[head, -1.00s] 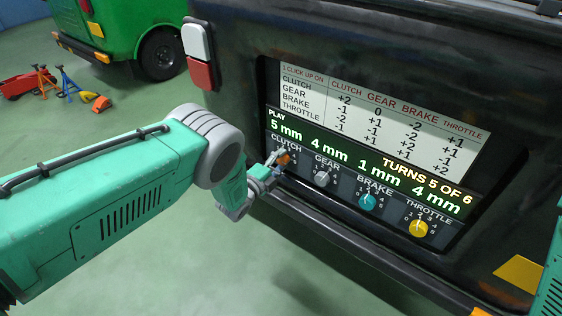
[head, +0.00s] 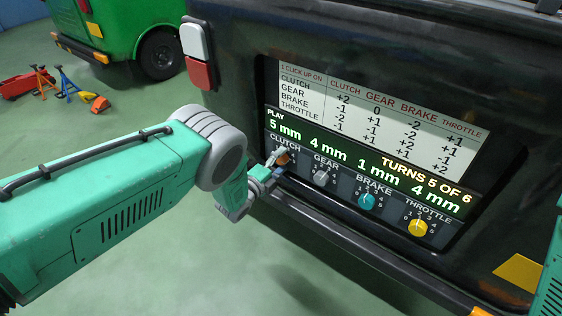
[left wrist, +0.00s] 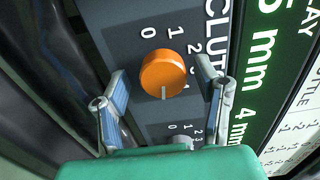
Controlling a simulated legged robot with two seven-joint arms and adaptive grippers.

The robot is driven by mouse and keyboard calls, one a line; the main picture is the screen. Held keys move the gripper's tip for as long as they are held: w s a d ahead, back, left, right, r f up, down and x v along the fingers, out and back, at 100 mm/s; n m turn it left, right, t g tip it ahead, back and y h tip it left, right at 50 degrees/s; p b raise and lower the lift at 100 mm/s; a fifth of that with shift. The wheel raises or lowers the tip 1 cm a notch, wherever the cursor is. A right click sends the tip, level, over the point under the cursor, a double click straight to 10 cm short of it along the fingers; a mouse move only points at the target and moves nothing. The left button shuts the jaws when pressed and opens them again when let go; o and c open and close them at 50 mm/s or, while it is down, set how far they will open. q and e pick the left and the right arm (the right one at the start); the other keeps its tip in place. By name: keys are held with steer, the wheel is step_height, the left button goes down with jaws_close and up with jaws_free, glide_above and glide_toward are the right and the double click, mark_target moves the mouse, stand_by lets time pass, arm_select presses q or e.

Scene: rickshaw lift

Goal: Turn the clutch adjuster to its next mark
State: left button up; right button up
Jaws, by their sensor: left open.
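The clutch adjuster, an orange round knob (left wrist: 164,70), sits on the dark panel. In the left wrist view its white pointer line points toward the bottom of the picture, past the 4. The knob also shows, partly covered, in the head view (head: 283,158). My left gripper (left wrist: 162,76) is open, one finger on each side of the knob, with visible gaps to it; in the head view it is at the panel's left end (head: 273,167). The display (head: 365,165) reads 5 mm, 4 mm, 1 mm, 4 mm and TURNS 5 OF 6. My right gripper is out of view.
The grey gear knob (head: 321,177), teal brake knob (head: 367,201) and yellow throttle knob (head: 417,228) lie to the right. A white chart (head: 378,115) is above. A dark bumper ledge (head: 350,243) runs below the panel. A green vehicle (head: 135,30) stands behind.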

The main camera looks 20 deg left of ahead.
arm_select(q)
steer(key=v, duration=1.2)
